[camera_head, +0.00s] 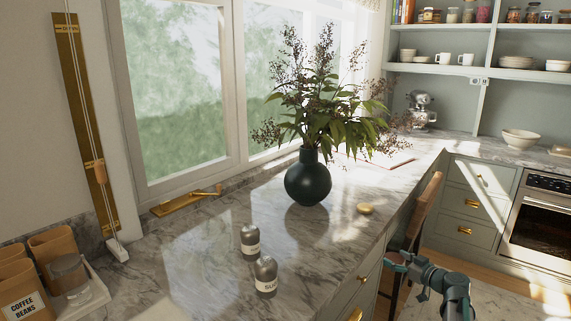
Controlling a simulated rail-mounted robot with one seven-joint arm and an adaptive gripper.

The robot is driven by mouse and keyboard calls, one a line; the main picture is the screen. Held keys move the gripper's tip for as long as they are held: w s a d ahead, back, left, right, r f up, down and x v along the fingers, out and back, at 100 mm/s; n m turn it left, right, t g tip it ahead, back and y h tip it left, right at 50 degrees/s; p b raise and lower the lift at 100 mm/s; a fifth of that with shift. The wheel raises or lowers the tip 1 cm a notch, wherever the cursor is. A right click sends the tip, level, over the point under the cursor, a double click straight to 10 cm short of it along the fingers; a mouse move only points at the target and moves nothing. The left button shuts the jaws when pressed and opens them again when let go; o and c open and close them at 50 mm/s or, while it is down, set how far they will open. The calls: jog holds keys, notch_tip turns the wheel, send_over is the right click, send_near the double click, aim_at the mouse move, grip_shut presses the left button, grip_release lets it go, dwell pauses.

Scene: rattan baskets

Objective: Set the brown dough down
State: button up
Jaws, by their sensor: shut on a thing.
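My gripper (396,264) is at the lower right, beside the front edge of the marble counter (205,262) and near the wooden chair. It is shut on the brown dough, which is too small and dark in this view to make out clearly between the fingers. A small round tan-gold thing (365,208) lies on the counter, apart from my gripper. I cannot tell what it is.
A dark vase (308,183) with leafy branches stands mid-counter. Two grey jars (265,275) stand nearer. Brown canisters (50,248) and a glass jar are at the lower left. A wooden chair (424,210) stands against the counter. Bare marble lies between vase and jars.

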jog(key=m+h, duration=0.1)
jog(key=m+t+h, duration=0.1)
jog(key=h, duration=0.1)
jog(key=shift+s+d+f+m, duration=0.1)
jog(key=shift+d+f+m, duration=0.1)
jog(key=shift+m, duration=0.1)
jog(key=m+h, duration=0.2)
jog(key=h, duration=0.1)
jog(key=shift+r+t, duration=0.4)
jog(key=a+r+m+h, duration=0.1)
jog(key=a+r+h, duration=0.1)
jog(key=r, duration=0.1)
jog(key=a+r+m+h, duration=0.1)
jog(key=r, duration=0.1)
jog(key=shift+s+m+h, duration=0.15)
jog(key=shift+m+h, duration=0.15)
jog(key=s+a+r, duration=0.1)
jog(key=a+r, duration=0.2)
jog(key=a, duration=0.3)
jog(key=s+a+r+n+y, duration=0.1)
jog(key=a+r, duration=0.2)
jog(key=a, duration=0.3)
jog(key=s+a+r+y, duration=0.1)
jog(key=s+a+r, duration=0.1)
jog(key=a, duration=0.5)
jog(key=shift+r+n, duration=0.3)
jog(key=shift+r, duration=0.6)
